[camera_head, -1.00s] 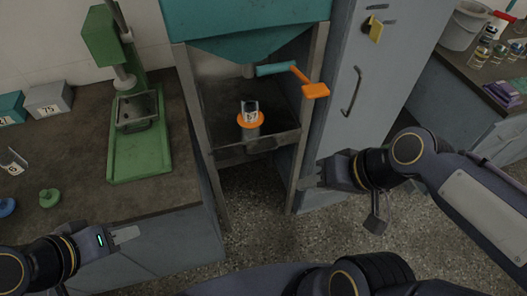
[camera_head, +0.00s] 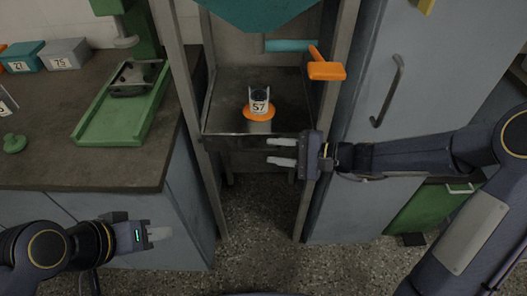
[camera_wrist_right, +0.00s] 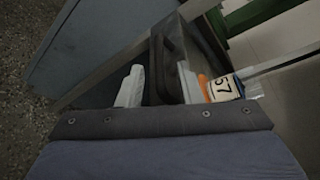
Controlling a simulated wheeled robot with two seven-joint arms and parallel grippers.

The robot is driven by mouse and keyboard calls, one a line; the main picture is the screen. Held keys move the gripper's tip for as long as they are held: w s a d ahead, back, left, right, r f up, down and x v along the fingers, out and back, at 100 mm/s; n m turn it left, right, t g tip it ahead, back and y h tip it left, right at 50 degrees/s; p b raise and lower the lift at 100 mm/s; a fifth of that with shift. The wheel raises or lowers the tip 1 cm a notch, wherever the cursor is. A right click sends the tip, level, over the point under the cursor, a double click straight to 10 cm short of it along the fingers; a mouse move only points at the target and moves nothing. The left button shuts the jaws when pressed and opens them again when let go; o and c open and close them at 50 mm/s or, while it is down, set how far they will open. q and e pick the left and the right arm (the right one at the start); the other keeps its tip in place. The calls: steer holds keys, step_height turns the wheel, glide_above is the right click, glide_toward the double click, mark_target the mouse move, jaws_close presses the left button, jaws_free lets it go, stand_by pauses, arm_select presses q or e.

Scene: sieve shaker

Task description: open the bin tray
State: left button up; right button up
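The bin tray (camera_head: 222,143) is the dark metal tray low in the grey frame under the teal hopper. A cup marked 57 (camera_head: 259,103) stands in an orange ring above it. My right gripper (camera_head: 268,151) is open at the tray's front, fingers pointing left. In the right wrist view, the tray's dark handle (camera_wrist_right: 166,62) shows between the two pale fingers of my right gripper (camera_wrist_right: 160,72), with visible gaps; I cannot tell if either touches. My left gripper (camera_head: 160,234) hangs low left, away from the tray; its finger gap does not show clearly.
The frame's legs (camera_head: 311,205) flank the tray. An orange-ended lever (camera_head: 327,71) juts out above right. A grey cabinet (camera_head: 400,160) stands to the right, and a counter with a green press base (camera_head: 124,110) to the left. The floor in front is clear.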

mark_target(266, 151)
steer(key=x, duration=0.4)
steer(key=shift+w+a+f+b, duration=0.1)
steer(key=shift+a+b, duration=0.2)
steer(key=shift+a, duration=0.1)
jaws_close()
